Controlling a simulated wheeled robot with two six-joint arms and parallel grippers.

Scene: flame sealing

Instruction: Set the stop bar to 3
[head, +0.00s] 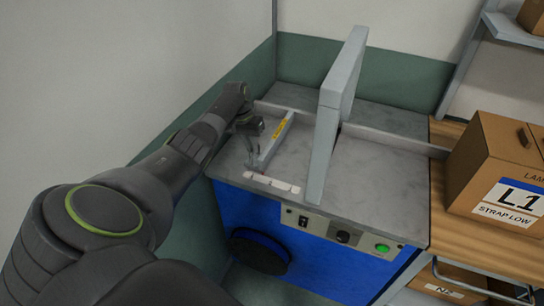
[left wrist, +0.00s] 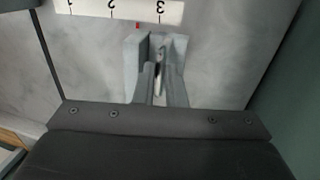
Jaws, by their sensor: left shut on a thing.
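The stop bar (head: 270,147) is a grey bar with a yellow label, lying on the grey machine top. My left gripper (head: 253,160) reaches down at its left side near the front end. In the left wrist view, the gripper (left wrist: 160,85) is shut on part of the stop bar (left wrist: 132,55). A white scale strip (head: 271,183) lies in front of the bar. In the left wrist view the scale (left wrist: 137,9) shows 1, 2 and 3. The bar's small red pointer (left wrist: 137,25) stands about midway between 2 and 3. My right gripper is out of view.
A tall grey upright plate (head: 327,125) stands right of the bar. The blue machine front (head: 340,265) carries a switch, a knob and a green button (head: 382,248). A cardboard box (head: 500,165) marked L1 sits on the wooden bench at the right.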

